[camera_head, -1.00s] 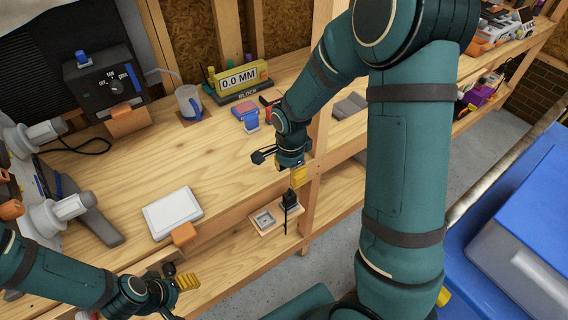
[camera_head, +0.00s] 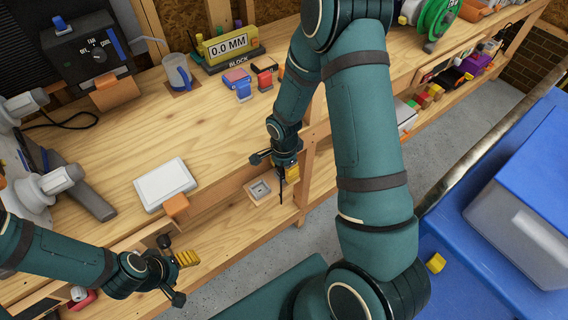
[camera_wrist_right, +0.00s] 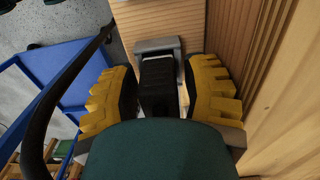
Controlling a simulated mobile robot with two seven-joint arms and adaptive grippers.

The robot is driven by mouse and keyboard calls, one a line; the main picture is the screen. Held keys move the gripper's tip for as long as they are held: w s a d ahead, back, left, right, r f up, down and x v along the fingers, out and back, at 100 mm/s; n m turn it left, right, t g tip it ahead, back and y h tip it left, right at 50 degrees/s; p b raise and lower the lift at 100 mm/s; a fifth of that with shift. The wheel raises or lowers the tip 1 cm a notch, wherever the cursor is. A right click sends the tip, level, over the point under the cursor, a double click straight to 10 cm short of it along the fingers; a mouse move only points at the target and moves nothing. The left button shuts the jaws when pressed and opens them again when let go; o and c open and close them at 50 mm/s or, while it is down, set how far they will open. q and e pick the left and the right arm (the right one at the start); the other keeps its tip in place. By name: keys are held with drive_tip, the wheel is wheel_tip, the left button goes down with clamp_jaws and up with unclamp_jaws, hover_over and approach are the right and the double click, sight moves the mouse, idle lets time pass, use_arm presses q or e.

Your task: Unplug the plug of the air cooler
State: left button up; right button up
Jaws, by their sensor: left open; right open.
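The air cooler (camera_head: 92,45) is a dark box with a dial marked OFF and FAN, at the upper left of the bench. The black plug (camera_wrist_right: 158,84) shows in the right wrist view, between the two yellow finger pads of my open right gripper (camera_wrist_right: 162,95); whether either pad touches it I cannot tell. In the head view my right gripper (camera_head: 287,168) hides most of the plug, and a dark cord hangs below. The socket board (camera_head: 250,196) is at the bench's front edge, with one empty socket showing. My left gripper (camera_head: 178,265) is open and empty, front left.
A white tablet-like panel (camera_head: 165,183) lies on the bench. A wooden post rises beside my right arm.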

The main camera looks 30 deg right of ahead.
clamp_jaws()
drive_tip(key=shift+r, duration=0.15)
idle(0.4)
drive_tip(key=shift+r+p, duration=1.5)
drive_tip(key=shift+r, duration=0.6)
drive_tip(key=shift+a, duration=0.1)
drive_tip(key=a+r+b, duration=0.3)
drive_tip(key=a+r, duration=0.1)
drive_tip(key=a, duration=0.4)
drive_tip(key=shift+s+a, duration=0.35)
drive_tip(key=shift+a, duration=0.05)
drive_tip(key=shift+r, duration=0.1)
